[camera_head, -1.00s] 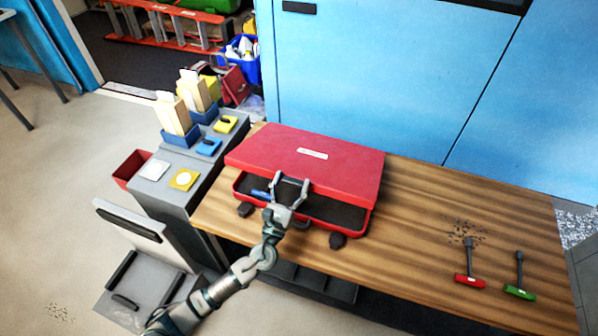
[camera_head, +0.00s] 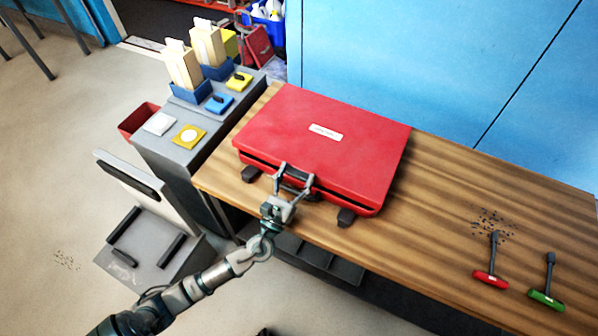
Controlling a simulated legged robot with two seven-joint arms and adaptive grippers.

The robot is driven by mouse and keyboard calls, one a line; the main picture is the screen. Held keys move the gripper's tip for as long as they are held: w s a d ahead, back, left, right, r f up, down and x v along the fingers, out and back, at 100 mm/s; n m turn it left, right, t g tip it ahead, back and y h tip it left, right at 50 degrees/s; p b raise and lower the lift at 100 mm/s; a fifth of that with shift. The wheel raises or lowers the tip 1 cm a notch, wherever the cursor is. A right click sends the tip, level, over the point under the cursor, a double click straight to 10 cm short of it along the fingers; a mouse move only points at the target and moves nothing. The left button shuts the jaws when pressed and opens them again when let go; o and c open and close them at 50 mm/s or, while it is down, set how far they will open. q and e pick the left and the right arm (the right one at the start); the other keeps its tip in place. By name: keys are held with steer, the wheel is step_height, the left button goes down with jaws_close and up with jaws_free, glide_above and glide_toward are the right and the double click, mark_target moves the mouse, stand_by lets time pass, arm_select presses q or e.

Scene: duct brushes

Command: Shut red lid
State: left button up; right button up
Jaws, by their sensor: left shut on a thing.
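The red lid (camera_head: 345,150) belongs to a red case on the wooden bench. It lies almost flat over the case, with a thin dark gap along part of its front edge. My left gripper (camera_head: 296,176) is at the middle of the case's front edge, its fingers shut around the dark handle there. The inside of the case is hidden under the lid. My right gripper is not in view.
A grey cabinet (camera_head: 165,140) with cartons and coloured pads stands left. Blue panels rise behind the bench.

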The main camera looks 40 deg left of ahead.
arm_select(q)
steer(key=o, duration=1.7)
steer(key=shift+s, duration=0.1)
steer(key=v, duration=1.1)
steer(key=shift+s+f, duration=0.25)
steer(key=shift+s, duration=0.05)
